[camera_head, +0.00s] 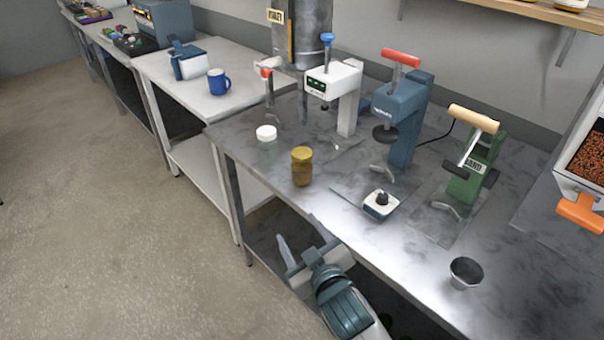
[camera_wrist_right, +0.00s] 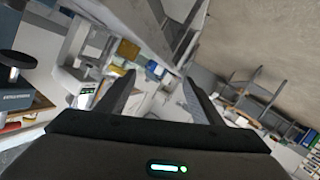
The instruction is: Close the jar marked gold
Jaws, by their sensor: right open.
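A jar with a yellow-gold lid (camera_head: 302,154) and brownish contents (camera_head: 302,174) stands upright near the front edge of the metal table. The lid sits on top; I cannot tell how tightly, and no marking is readable. A second jar, clear with a white lid (camera_head: 266,132), stands behind it to the left. My right gripper (camera_head: 301,238) is open and empty, in front of the table edge, apart from both jars. Its two fingers also show spread in the right wrist view (camera_wrist_right: 159,80), with nothing between them. My left gripper is not in view.
Several presses stand along the back of the metal table (camera_head: 330,250), including white (camera_head: 348,100), blue (camera_head: 405,115) and green (camera_head: 475,165) ones. A small scale-like device (camera_head: 372,208) and a dark cup (camera_head: 466,272) are to the right. A blue mug (camera_head: 218,82) is on the white table.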

